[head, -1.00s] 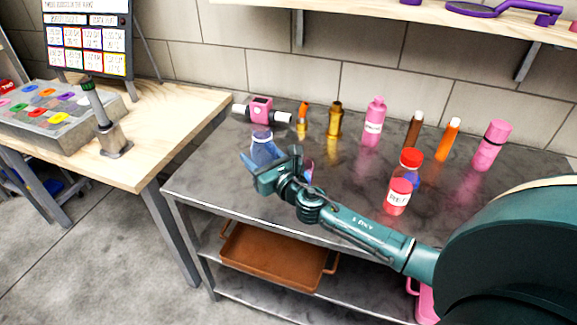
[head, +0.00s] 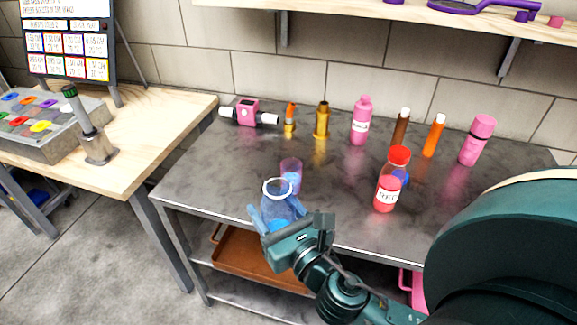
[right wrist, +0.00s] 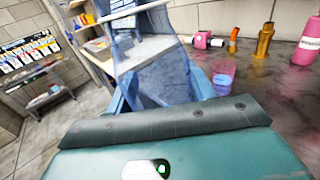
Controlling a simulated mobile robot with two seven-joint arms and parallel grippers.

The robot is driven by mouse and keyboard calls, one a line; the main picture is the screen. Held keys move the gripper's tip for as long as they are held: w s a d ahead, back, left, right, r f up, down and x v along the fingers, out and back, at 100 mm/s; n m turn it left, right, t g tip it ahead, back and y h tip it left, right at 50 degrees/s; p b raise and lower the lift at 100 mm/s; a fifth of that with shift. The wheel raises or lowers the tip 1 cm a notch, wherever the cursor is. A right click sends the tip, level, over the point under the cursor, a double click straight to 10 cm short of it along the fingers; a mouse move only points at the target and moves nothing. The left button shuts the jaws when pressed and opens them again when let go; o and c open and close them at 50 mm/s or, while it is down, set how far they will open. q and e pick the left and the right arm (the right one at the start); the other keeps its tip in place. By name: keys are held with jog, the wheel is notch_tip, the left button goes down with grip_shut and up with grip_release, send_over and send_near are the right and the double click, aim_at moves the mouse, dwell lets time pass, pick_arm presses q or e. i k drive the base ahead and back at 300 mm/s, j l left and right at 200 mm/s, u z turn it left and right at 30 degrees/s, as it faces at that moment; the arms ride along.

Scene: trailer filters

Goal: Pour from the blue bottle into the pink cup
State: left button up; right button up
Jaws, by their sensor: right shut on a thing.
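The blue bottle (head: 278,207) is a see-through blue vessel with a pale rim and brighter blue in its lower part. My right gripper (head: 280,222) is shut around it near the table's front edge; in the head view it looks roughly upright. In the right wrist view the bottle (right wrist: 160,75) fills the space between the fingers. The pink cup (head: 291,167), see-through with a bluish lower part, stands on the table just behind and right of the bottle. The cup also shows in the right wrist view (right wrist: 223,72), right of the fingers. My left gripper is out of view.
A red-capped bottle (head: 388,192) stands to the right. Along the back are a pink device (head: 248,112), a gold bottle (head: 322,120), pink bottles (head: 361,122) and brown and orange tubes. The grey table (head: 215,165) is clear left of the cup.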

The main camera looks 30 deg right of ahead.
aim_at(294, 166)
jog(key=i+j+z, duration=0.15)
jog(key=z, duration=0.2)
jog(key=i+j+z, duration=0.35)
jog(key=j+z, duration=0.15)
jog(key=z, duration=0.2)
